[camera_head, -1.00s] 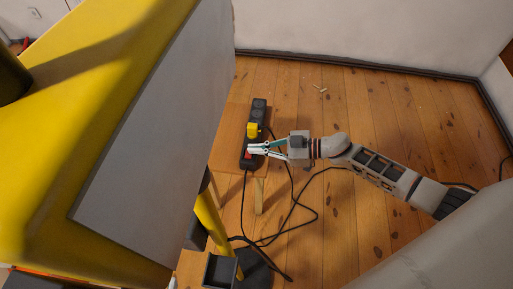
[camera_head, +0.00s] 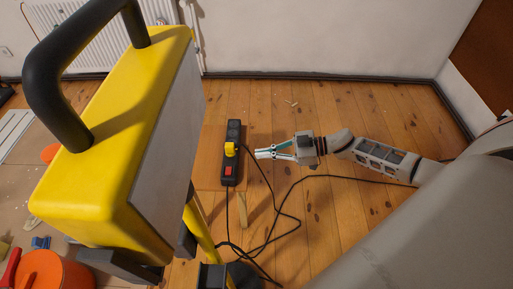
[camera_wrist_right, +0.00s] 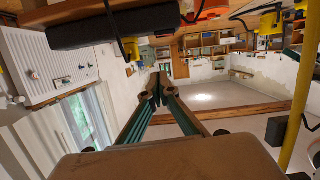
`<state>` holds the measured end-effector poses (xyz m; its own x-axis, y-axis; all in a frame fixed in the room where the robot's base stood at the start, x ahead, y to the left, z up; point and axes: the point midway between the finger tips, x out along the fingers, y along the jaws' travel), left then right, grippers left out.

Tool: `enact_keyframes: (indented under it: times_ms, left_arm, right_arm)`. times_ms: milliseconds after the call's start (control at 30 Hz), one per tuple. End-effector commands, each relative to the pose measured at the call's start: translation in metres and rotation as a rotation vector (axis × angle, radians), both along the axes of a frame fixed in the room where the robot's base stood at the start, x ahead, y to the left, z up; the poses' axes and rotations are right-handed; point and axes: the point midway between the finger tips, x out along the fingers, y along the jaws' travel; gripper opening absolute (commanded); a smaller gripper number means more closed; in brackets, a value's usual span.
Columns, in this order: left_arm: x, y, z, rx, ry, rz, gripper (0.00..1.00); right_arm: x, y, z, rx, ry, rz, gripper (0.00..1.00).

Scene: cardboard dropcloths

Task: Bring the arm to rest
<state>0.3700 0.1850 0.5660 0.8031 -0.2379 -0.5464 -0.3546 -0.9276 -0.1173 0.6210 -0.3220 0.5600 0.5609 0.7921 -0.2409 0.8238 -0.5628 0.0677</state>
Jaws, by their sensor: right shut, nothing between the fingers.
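My right gripper (camera_head: 262,153) reaches in from the right in the head view, just to the right of a black power strip. It is shut with nothing between its fingers. It also shows in the right wrist view (camera_wrist_right: 163,72), its fingers converging at the tips. The power strip (camera_head: 232,133) has a yellow plug (camera_head: 231,149) in it and a red switch (camera_head: 229,170) at its near end. The fingertips are apart from the strip in the head view. My left gripper is not in view.
A large yellow work light (camera_head: 120,130) with a black handle fills the left. Black cables (camera_head: 290,225) loop over the wooden floor (camera_head: 350,225). An orange bucket (camera_head: 48,272) stands at lower left. A radiator (camera_head: 80,35) is on the back wall.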

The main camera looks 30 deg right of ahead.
Motion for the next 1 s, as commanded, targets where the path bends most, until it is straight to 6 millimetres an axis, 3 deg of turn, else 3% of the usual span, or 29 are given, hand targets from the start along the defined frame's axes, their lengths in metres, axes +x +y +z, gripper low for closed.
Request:
enact_keyframes:
  times_ms: [567, 767, 833, 1000]
  left_arm:
    - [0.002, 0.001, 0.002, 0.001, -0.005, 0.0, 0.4]
    - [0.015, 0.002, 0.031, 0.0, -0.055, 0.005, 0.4]
    - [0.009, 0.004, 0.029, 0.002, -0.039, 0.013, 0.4]
    - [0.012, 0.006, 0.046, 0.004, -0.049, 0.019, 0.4]
  right_arm:
    - [-0.001, 0.003, 0.003, 0.004, -0.007, -0.004, 0.0]
    - [-0.01, 0.041, 0.037, 0.038, -0.113, -0.086, 0.0]
    - [-0.019, 0.058, 0.054, 0.049, -0.159, -0.151, 0.0]
    - [-0.051, 0.087, 0.079, 0.04, -0.193, -0.337, 0.0]
